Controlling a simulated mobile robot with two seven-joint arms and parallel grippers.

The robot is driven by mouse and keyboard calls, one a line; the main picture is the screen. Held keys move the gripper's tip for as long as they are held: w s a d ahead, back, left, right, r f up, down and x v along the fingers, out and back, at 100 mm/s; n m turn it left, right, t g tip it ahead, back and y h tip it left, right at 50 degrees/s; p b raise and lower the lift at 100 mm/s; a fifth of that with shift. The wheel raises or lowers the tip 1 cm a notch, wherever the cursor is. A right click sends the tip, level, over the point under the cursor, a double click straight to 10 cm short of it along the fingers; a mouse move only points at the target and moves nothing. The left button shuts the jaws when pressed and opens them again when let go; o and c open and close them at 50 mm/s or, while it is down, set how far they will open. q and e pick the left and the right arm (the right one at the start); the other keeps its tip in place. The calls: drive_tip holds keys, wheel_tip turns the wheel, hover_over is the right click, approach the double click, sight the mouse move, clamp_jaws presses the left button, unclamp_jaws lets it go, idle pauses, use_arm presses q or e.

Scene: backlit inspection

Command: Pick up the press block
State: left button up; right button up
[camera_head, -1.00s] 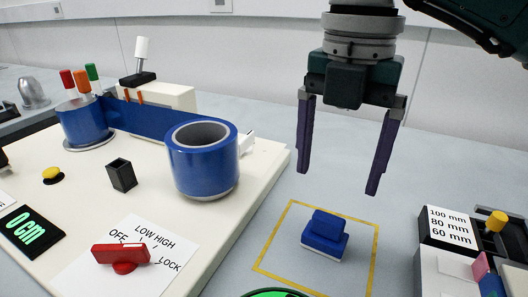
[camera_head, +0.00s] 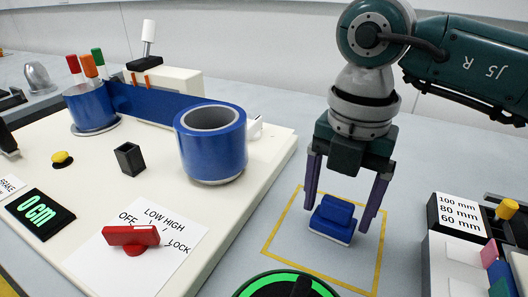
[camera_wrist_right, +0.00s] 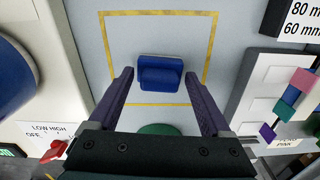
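The press block is taken to be the blue block (camera_head: 332,217) with a pale base, lying inside a yellow outlined square on the grey table. It also shows in the right wrist view (camera_wrist_right: 160,74), ahead of the fingertips and between their lines. My right gripper (camera_head: 340,218) is open, its two purple fingers on either side of the block in the head view. In the right wrist view the gripper (camera_wrist_right: 160,84) shows clear gaps between both fingers and the block. My left gripper is not in view.
A cream panel (camera_head: 100,195) to the left carries a blue cylinder (camera_head: 212,150) and a red switch (camera_head: 131,236). A box labelled in mm (camera_head: 459,218) stands at the right. A round green-rimmed dial (camera_head: 262,283) lies in front.

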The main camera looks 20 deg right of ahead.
drive_tip(key=c, duration=0.9)
clamp_jaws()
wheel_tip(320, 180, up, 12)
drive_tip(key=f+p, duration=0.1)
wheel_tip(320, 180, up, 9)
drive_tip(key=p, duration=0.3)
hover_over(338, 201)
drive_tip(key=shift+s, duration=0.1)
